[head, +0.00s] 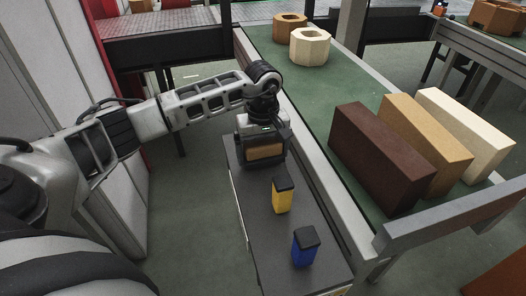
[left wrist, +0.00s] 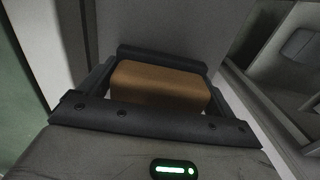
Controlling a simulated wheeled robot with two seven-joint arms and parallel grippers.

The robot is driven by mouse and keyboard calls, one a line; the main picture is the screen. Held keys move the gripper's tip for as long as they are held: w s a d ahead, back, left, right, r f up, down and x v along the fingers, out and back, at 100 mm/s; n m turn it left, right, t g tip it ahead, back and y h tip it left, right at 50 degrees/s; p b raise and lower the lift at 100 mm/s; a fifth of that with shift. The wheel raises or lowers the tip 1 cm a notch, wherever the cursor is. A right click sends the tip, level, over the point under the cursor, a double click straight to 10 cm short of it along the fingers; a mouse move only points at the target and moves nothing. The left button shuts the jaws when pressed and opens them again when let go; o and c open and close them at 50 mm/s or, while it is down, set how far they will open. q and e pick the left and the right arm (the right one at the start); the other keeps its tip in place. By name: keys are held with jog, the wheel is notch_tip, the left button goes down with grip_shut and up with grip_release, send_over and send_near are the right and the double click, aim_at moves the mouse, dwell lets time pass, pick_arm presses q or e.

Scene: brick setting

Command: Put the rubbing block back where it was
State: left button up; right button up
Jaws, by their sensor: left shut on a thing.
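The rubbing block is a small tan-brown block (head: 265,152) held between the jaws of my left gripper (head: 262,141). It also shows in the left wrist view (left wrist: 160,86), with a dark jaw bar on either side of it. My left gripper is shut on it, over the far end of a narrow grey bench top (head: 262,228). I cannot tell whether the block touches the bench top. My right gripper is not in view.
A yellow container with a dark lid (head: 283,195) and a blue one (head: 305,247) stand nearer on the bench. Right of it, a green-topped conveyor (head: 330,80) carries dark brown (head: 375,160), tan (head: 425,145) and cream bricks (head: 465,135) and two ring-shaped blocks (head: 310,47).

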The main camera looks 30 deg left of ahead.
pick_arm(q)
jog(key=shift+f, duration=0.35)
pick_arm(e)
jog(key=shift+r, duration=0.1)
pick_arm(q)
jog(key=shift+f, duration=0.1)
jog(key=shift+f+b, duration=0.3)
jog(key=shift+b, duration=0.1)
jog(key=shift+f, duration=0.2)
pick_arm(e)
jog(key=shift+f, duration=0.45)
pick_arm(q)
jog(key=shift+b, duration=0.3)
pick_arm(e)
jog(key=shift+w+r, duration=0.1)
